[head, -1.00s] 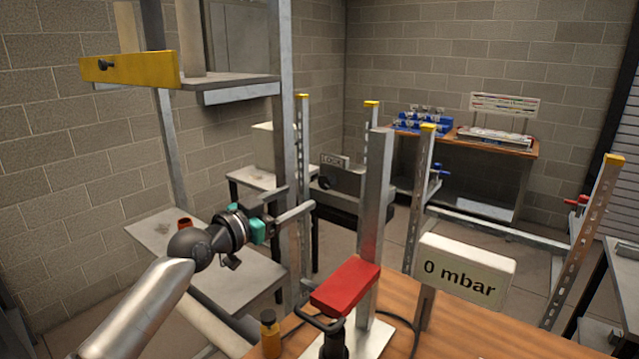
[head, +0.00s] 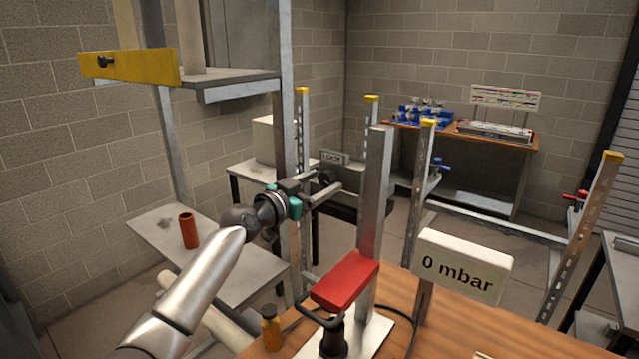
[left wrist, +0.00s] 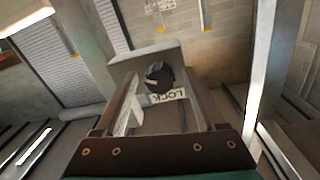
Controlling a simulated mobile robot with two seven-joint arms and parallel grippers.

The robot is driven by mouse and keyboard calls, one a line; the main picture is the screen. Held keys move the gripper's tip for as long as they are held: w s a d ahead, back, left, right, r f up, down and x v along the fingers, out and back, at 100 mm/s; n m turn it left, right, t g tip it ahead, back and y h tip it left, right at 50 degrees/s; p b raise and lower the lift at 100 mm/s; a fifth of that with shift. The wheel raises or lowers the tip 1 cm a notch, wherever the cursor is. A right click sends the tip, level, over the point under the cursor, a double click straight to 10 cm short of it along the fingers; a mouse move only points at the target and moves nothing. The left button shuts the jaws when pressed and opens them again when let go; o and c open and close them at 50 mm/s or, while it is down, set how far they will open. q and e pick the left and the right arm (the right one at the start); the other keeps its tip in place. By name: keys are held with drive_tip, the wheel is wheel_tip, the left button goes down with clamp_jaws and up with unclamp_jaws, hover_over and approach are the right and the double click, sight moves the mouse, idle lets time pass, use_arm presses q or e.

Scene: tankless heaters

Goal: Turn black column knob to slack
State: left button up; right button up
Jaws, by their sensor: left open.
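The black column knob (left wrist: 159,76) sits on a grey metal bracket (left wrist: 130,62) beside a "LOCK" sign (left wrist: 167,96) in the left wrist view. My left gripper (left wrist: 162,98) is open, with one finger on each side of the knob in that picture. I cannot tell whether the fingertips reach around it or stop short, and I see no contact. In the head view the left gripper (head: 326,183) is at the bracket under the LOCK sign (head: 334,157), and its fingers partly cover the knob there. My right gripper is not in view.
A steel upright (head: 286,110) stands close by my left gripper. Nearer stand a metal post (head: 377,185), a red pad (head: 345,280) and a "0 mbar" display (head: 462,266). A yellow bar (head: 135,68) with another black knob is at upper left. An orange cup (head: 189,231) stands on a grey table.

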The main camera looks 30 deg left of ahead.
use_arm(q)
drive_tip(key=shift+c, duration=0.4)
clamp_jaws()
drive_tip(key=shift+n, duration=0.4)
drive_tip(key=n, duration=0.3)
drive_tip(key=shift+d+n, duration=0.1)
drive_tip(key=shift+n, duration=0.2)
drive_tip(key=n+p, duration=0.1)
drive_tip(key=n, duration=0.3)
drive_tip(key=shift+d+n, duration=0.1)
drive_tip(key=shift+n, duration=0.3)
drive_tip(key=n+p, duration=0.1)
drive_tip(key=n, duration=0.1)
drive_tip(key=n+p, duration=0.1)
drive_tip(key=n, duration=0.2)
drive_tip(key=shift+d+r+n+t+y, duration=0.1)
drive_tip(key=shift+r+n+t+y, duration=0.05)
drive_tip(key=shift+n+t+y, duration=0.15)
drive_tip(key=n+p, duration=0.2)
drive_tip(key=n, duration=0.3)
drive_tip(key=shift+n, duration=0.3)
